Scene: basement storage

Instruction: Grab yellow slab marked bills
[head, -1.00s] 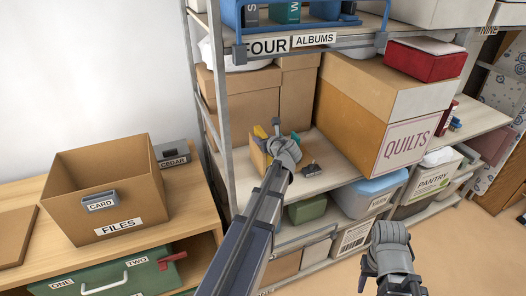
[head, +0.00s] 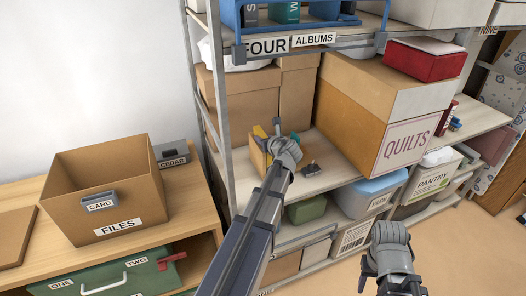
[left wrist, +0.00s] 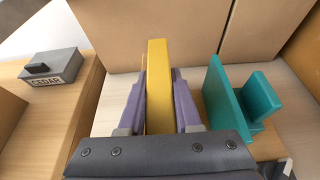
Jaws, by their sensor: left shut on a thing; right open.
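The yellow slab (left wrist: 159,80) stands upright between the two purple fingers of my left gripper (left wrist: 159,95) in the left wrist view. The gripper is shut on it. No marking can be read on the face that shows. In the head view the slab's yellow top (head: 260,132) shows just past my left gripper (head: 270,135), which hides most of it.
A teal upright piece (left wrist: 228,95) stands close to the right of the slab. Cardboard boxes (head: 245,105) rise behind it, and the QUILTS box (head: 352,115) stands to the right. A shelf post (head: 225,120) is at left. The grey CEDAR block (left wrist: 52,67) sits on the left-hand wooden surface.

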